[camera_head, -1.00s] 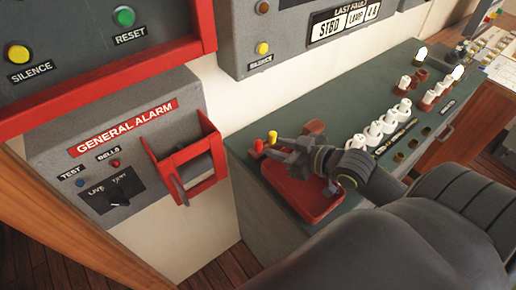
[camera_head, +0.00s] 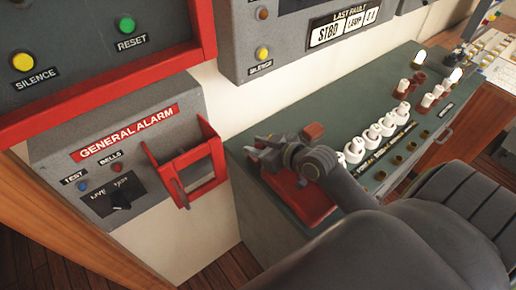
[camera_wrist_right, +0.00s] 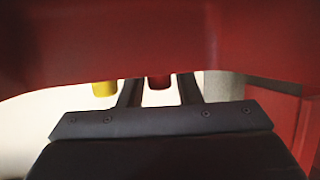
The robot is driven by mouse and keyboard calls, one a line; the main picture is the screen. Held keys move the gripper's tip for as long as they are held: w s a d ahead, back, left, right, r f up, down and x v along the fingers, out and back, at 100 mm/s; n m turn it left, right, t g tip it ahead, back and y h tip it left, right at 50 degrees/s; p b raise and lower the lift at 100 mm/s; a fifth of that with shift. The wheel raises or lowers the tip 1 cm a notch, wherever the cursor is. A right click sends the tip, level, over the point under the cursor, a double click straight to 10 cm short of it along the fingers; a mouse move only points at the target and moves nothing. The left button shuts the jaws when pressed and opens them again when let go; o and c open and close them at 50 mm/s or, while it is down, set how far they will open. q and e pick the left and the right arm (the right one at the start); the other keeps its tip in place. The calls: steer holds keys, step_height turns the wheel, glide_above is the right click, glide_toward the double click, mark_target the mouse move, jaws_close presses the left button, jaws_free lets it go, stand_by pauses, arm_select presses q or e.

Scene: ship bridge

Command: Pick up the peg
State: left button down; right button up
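In the right wrist view a red peg (camera_wrist_right: 159,83) shows between the two dark fingers of my right gripper (camera_wrist_right: 159,92), with a gap on each side. A yellow peg (camera_wrist_right: 104,89) is just outside the left finger. The pictures do not tell which peg is meant. In the head view my right gripper (camera_head: 258,150) is over the far left part of a red base (camera_head: 312,208) on the console and hides the pegs. Contact with the red peg cannot be made out. My left gripper is not in view.
A general alarm box (camera_head: 120,150) with a red frame (camera_head: 183,165) stands to the left. A grey panel (camera_head: 290,35) hangs behind.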

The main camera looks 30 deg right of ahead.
jaws_close()
